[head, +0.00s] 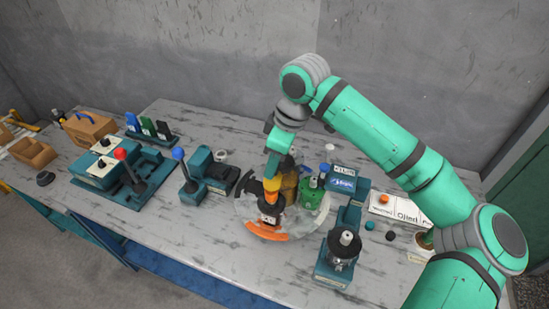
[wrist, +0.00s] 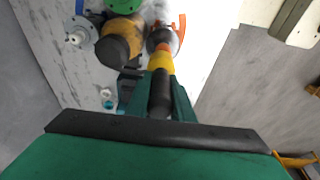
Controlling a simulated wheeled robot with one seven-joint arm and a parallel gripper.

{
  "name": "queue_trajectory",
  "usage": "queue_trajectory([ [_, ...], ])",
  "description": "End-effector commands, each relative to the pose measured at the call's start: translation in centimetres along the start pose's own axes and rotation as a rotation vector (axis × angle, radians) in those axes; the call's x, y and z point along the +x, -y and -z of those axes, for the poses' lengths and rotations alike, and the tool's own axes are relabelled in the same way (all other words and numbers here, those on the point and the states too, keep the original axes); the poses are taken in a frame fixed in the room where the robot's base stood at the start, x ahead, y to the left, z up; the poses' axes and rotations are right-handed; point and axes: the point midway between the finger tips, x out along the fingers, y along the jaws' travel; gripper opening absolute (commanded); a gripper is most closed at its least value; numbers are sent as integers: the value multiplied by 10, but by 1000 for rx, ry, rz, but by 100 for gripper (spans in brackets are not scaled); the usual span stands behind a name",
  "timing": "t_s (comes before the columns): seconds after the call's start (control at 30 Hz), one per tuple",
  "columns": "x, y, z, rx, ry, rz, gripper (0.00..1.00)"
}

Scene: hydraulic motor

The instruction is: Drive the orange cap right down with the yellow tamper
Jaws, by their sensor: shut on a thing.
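My gripper (head: 274,164) is shut on the yellow tamper (head: 271,184), which points downward over a round work plate (head: 247,209). In the wrist view the tamper shows a dark handle and a yellow collar (wrist: 160,62) in front of my gripper (wrist: 162,88). A small orange part, likely the orange cap (wrist: 163,47), shows just past the yellow collar, at a dark round fitting. I cannot tell whether the tamper touches it or how deep it sits.
An amber cylinder (head: 289,180) and a green unit (head: 314,195) stand close behind and right of the tamper. An orange arc (head: 264,232) lies along the plate's front. A lever stand (head: 192,178) is left; a black-and-silver device (head: 342,249) is front right.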

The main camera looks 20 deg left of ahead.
Motion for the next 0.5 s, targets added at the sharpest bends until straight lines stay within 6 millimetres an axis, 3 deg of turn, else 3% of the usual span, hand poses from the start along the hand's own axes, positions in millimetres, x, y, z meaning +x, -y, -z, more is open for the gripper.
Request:
queue_trajectory([
  [0.5, 1, -1, -4, 5, -2, -3, 0],
])
